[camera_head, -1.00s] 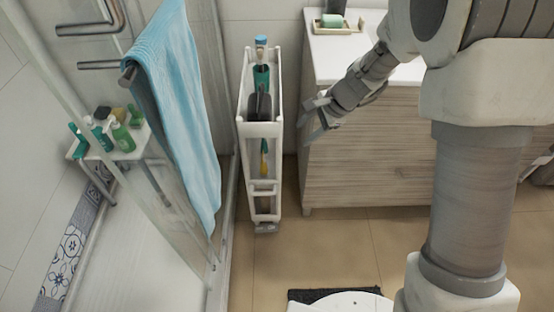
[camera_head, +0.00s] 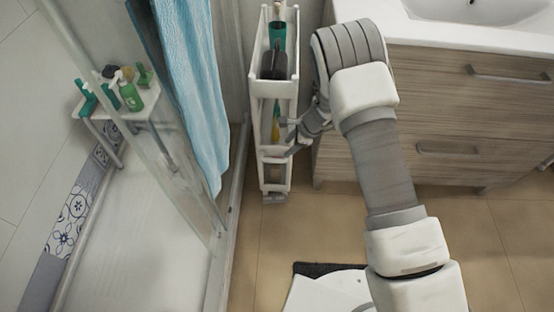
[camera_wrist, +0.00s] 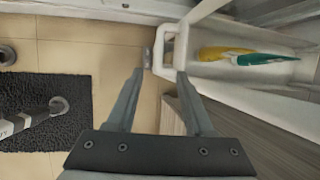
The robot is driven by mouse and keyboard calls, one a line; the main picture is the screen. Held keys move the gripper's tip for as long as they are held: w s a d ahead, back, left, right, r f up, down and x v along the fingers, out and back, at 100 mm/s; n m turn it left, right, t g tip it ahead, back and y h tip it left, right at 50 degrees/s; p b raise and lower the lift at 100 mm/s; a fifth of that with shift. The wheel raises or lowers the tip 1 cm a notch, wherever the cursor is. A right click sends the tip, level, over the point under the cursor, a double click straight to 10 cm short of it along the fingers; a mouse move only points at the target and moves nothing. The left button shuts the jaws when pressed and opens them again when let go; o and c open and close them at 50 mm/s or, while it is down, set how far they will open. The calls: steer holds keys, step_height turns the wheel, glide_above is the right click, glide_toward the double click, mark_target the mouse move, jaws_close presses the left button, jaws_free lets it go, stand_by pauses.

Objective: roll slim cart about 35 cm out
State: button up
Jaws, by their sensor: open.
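The white slim cart (camera_head: 272,89) stands in the gap between the shower side and the vanity. It holds a teal bottle (camera_head: 277,36) and a dark item in its top tier, and a yellow item below. My gripper (camera_head: 294,138) is at the cart's front right side, partly blurred into the arm. In the wrist view my gripper (camera_wrist: 162,74) is open, with a white loop of the cart frame (camera_wrist: 168,32) in front of and between its fingertips. I cannot tell whether they touch. A yellow item (camera_wrist: 222,53) and a teal item (camera_wrist: 266,59) lie inside the cart.
The wooden vanity (camera_head: 450,100) is close on the right. A blue towel (camera_head: 192,90) and shower glass are close on the left. A dark mat (camera_head: 318,269) lies on the floor in front. Tiled floor before the cart is clear.

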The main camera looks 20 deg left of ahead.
mark_target(275, 159)
steer(key=b+x, duration=0.3)
steer(key=x, duration=0.8)
jaws_close()
stand_by(1.1)
